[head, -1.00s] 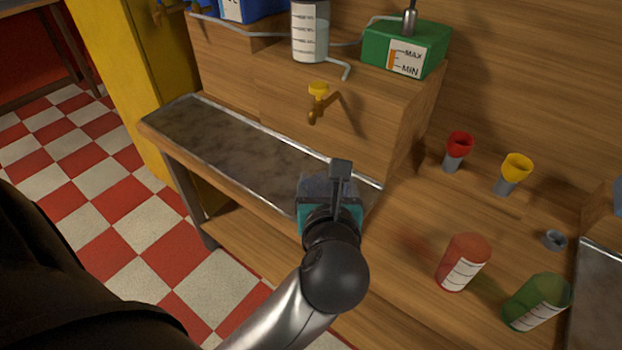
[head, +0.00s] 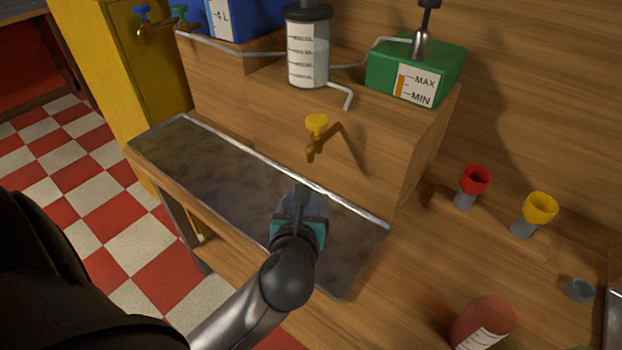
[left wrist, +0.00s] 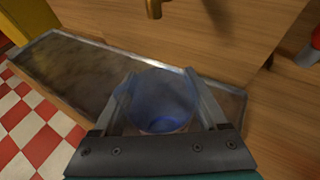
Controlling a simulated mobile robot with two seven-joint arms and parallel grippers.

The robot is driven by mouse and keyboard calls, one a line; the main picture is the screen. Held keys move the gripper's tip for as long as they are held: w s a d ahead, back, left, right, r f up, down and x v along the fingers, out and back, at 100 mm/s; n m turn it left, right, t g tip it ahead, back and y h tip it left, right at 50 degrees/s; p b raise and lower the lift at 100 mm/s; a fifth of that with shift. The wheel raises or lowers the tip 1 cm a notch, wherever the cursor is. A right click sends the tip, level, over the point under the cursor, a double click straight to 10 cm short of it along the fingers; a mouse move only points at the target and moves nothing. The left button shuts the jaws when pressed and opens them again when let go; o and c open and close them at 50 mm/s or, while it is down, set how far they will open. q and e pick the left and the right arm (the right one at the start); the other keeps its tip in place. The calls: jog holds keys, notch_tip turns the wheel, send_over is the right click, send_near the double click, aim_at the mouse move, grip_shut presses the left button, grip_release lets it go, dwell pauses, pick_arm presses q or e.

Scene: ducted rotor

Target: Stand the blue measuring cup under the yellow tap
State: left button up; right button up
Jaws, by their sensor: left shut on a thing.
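The blue measuring cup (left wrist: 162,100) is see-through and sits between the two fingers of my left gripper (left wrist: 163,92) in the left wrist view. My left gripper is shut on it. In the head view the gripper (head: 302,195) hides most of the cup, over the metal tray (head: 190,165). The yellow tap (head: 316,124) juts from the wooden front just beyond the gripper, and its brass spout (left wrist: 154,9) shows at the top of the left wrist view. I cannot tell whether the cup touches the tray. My right gripper is not in view.
A clear graduated cylinder (head: 307,50) and a green box (head: 415,72) stand on the ledge above the tap. Red (head: 473,184) and yellow (head: 536,212) funnel cups and a red-brown bottle (head: 484,322) are at right. The tray's left part is clear.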

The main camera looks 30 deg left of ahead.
pick_arm(q)
jog(key=b+x, duration=0.2)
jog(key=x, duration=0.8)
jog(key=shift+w, duration=0.2)
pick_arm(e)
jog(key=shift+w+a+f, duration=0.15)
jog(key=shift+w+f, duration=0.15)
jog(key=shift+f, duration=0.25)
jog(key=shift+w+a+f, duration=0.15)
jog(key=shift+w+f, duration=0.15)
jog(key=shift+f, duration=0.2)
pick_arm(q)
jog(key=shift+a+r, duration=0.1)
jog(key=o, duration=1.4)
jog(key=shift+o, duration=0.2)
jog(key=p+v, duration=0.2)
jog(key=v, duration=1)
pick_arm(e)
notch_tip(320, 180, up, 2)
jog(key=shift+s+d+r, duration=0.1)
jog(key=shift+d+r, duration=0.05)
